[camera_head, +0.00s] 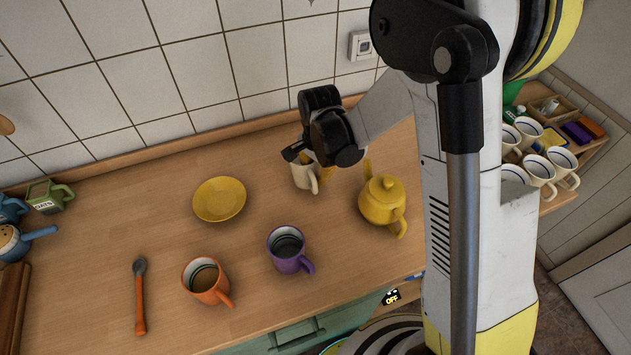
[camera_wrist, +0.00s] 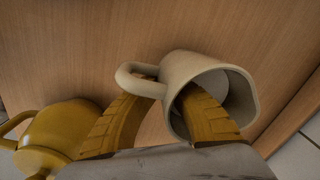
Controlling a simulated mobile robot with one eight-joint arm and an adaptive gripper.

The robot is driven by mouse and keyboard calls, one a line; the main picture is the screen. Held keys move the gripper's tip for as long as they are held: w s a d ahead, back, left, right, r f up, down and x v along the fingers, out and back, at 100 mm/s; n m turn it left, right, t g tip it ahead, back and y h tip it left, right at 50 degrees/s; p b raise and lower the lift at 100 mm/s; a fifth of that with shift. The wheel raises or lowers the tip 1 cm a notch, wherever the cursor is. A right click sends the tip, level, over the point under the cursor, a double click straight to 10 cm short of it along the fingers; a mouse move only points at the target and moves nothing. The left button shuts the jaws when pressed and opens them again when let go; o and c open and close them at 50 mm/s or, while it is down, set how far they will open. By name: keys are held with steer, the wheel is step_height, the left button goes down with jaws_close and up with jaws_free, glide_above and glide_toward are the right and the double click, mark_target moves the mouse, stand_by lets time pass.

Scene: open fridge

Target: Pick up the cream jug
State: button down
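The cream jug (camera_head: 303,178) stands on the wooden counter near the back, partly hidden by my gripper in the head view. In the wrist view the cream jug (camera_wrist: 188,68) shows its open mouth to the right and its handle to the left. My gripper (camera_wrist: 160,108) is open around the jug's near wall. One yellow finger reaches into the mouth, and the other is outside, beside the handle and partly behind it. A gap shows between the fingers. Whether either finger touches the jug is unclear.
A yellow teapot (camera_head: 382,203) stands close to the right of the jug. A yellow bowl (camera_head: 219,200) is to its left. A purple mug (camera_head: 288,250) and an orange mug (camera_head: 207,282) stand in front, with a spoon (camera_head: 140,298) further left. The tiled wall (camera_head: 170,75) is behind.

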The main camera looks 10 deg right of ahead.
steer(key=s+d+r+p, duration=0.1)
steer(key=d+r+p, duration=0.1)
steer(key=d+r, duration=0.6)
steer(key=d, duration=0.3)
steer(key=shift+d+r, duration=0.2)
steer(key=shift+d, duration=0.15)
steer(key=shift+a, duration=0.15)
